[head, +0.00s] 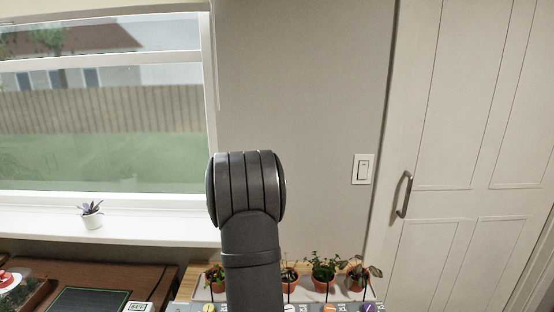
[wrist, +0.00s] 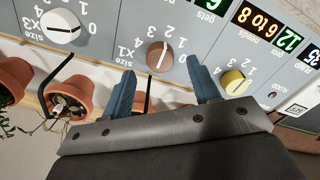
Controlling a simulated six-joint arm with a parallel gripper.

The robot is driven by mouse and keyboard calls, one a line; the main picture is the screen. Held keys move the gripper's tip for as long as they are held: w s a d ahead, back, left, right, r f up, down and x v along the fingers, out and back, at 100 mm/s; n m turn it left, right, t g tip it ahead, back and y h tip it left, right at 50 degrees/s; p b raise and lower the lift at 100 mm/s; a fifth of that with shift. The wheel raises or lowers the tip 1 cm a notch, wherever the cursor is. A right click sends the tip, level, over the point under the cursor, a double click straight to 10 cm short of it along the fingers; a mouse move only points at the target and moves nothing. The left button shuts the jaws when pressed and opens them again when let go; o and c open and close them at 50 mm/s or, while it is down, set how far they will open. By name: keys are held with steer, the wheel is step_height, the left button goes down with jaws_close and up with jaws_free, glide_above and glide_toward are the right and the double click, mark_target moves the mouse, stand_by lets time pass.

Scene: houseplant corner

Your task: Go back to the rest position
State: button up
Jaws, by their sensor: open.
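My gripper (wrist: 163,78) shows in the wrist view with its two blue fingers apart and nothing held between them. Beyond the fingertips is a grey control panel (wrist: 105,22). A brown dial (wrist: 160,56) on it appears between the fingers, apart from them as far as I can see. A white dial (wrist: 60,26) is to the left and a yellow dial (wrist: 232,82) to the right. In the head view my arm rises in the middle, and my gripper is not visible there.
Several potted plants (head: 323,272) stand behind the panel, partly hidden by my arm. A small succulent (head: 91,214) stands on the windowsill (head: 150,226). A dark framed board (head: 90,299) lies at lower left. A door (head: 480,130) is at right.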

steer(key=shift+f, duration=1.55)
